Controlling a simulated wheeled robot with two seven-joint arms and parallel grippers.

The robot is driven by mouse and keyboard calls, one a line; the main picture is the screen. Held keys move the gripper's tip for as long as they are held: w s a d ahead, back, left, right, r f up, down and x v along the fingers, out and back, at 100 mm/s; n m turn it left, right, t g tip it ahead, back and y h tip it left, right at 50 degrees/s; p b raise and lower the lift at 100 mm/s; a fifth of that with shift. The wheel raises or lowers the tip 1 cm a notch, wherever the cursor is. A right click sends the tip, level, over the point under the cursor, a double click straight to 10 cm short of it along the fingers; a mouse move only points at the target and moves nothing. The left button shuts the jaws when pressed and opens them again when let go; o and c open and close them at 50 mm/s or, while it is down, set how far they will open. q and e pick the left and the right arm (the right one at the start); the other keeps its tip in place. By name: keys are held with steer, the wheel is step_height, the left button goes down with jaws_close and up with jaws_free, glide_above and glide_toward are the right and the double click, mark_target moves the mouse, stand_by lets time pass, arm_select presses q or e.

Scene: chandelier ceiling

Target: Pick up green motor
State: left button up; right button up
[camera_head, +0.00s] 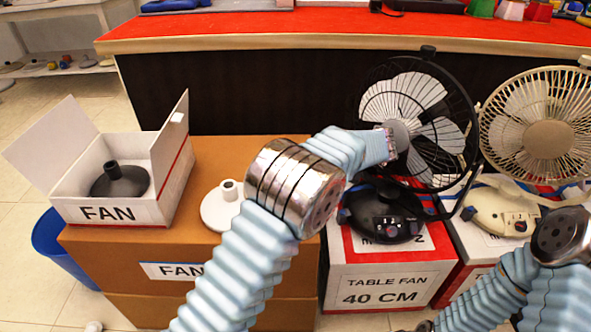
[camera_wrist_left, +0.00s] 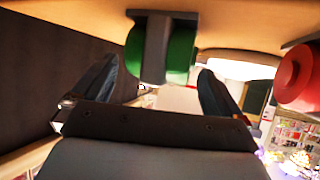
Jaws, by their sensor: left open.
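The green motor (camera_wrist_left: 181,55), a green cylinder with a grey band, shows in the left wrist view at the upper middle, against a tan surface. My left gripper (camera_wrist_left: 158,70) is open, with one dark finger to each side of the motor in the picture. I cannot tell if the motor lies fully between the fingers; nothing is visibly gripped. In the head view my left arm reaches up and right to the black fan; its fingers and the green motor cannot be made out there. My right gripper is out of view.
A red motor (camera_wrist_left: 298,78) is at the right of the left wrist view. In the head view a black fan (camera_head: 383,212) and a cream fan (camera_head: 505,210) stand on boxes. A white fan base (camera_head: 221,208) and open FAN box (camera_head: 108,213) are left.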

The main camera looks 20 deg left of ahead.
arm_select(q)
steer(key=shift+x, duration=1.5)
steer(key=c, duration=1.2)
